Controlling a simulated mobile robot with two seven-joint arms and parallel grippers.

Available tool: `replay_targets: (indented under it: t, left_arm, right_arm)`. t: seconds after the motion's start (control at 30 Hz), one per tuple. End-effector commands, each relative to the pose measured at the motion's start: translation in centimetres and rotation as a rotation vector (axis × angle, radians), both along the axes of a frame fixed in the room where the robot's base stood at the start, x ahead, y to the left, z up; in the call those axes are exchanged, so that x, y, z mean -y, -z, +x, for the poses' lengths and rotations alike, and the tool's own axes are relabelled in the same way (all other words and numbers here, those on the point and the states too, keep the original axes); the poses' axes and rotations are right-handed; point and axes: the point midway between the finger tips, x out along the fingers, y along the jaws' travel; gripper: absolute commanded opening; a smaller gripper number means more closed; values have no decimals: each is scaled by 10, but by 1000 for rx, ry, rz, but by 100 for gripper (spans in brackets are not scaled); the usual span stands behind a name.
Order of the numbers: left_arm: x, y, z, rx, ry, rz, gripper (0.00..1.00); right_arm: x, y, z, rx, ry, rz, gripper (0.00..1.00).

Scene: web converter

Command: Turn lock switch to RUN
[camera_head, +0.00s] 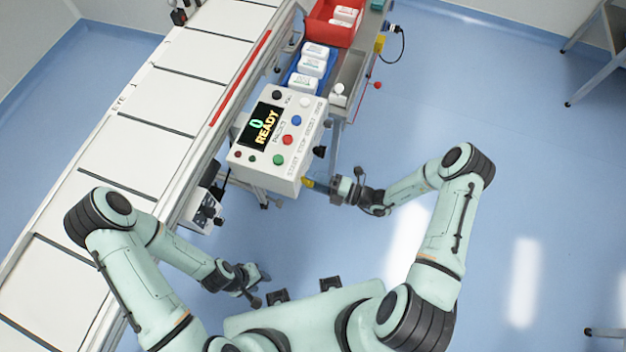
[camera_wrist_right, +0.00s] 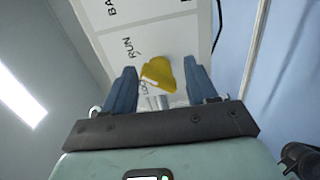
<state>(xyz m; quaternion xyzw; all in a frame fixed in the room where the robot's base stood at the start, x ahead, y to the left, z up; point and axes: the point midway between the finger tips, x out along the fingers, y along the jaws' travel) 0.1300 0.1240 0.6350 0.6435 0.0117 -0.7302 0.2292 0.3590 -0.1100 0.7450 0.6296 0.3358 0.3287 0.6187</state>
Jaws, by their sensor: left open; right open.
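The yellow lock switch (camera_wrist_right: 168,74) sits on a white panel (camera_wrist_right: 160,35) in the right wrist view, beside the printed word RUN; a second, partly covered label lies by the knob. I cannot tell which label it points to. My right gripper (camera_wrist_right: 161,82) is open, with one blue finger on each side of the switch; contact is not clear. In the head view the switch (camera_head: 308,182) is a small yellow spot at the lower right side of the control box (camera_head: 262,165), with my right gripper (camera_head: 322,185) beside it. My left gripper (camera_head: 258,280) is open and empty, low over the floor.
The box's display (camera_head: 262,126) reads 0 READY, with several coloured buttons beside it. A long conveyor (camera_head: 150,130) runs along the left. A red bin (camera_head: 322,28) and a blue bin (camera_head: 297,80) stand behind the box. The floor on the right is mostly clear.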

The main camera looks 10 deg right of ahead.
Motion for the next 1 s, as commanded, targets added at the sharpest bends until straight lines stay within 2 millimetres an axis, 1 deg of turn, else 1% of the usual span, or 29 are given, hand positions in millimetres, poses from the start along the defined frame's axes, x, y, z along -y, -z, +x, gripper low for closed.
replay_targets:
  t: [0.17,0.3,0.5,0.6,0.7,1.0]
  left_arm:
    - [0,7,-5,-6,0,0,43]
    - [0,12,-8,-9,0,0,43]
    - [0,17,-12,-13,0,0,43]
    - [0,19,-13,-14,1,-1,43]
    - [0,20,-13,-15,0,0,43]
    - [0,20,-13,-15,0,0,43]
  right_arm:
    - [28,2,-19,-3,4,-3,57]
    - [55,3,-38,-3,4,-5,57]
    - [87,2,-61,-7,1,-3,57]
    - [97,2,-68,-6,1,-1,57]
    - [103,2,-72,-6,-1,-2,57]
    - [105,1,-74,-6,-2,-1,57]
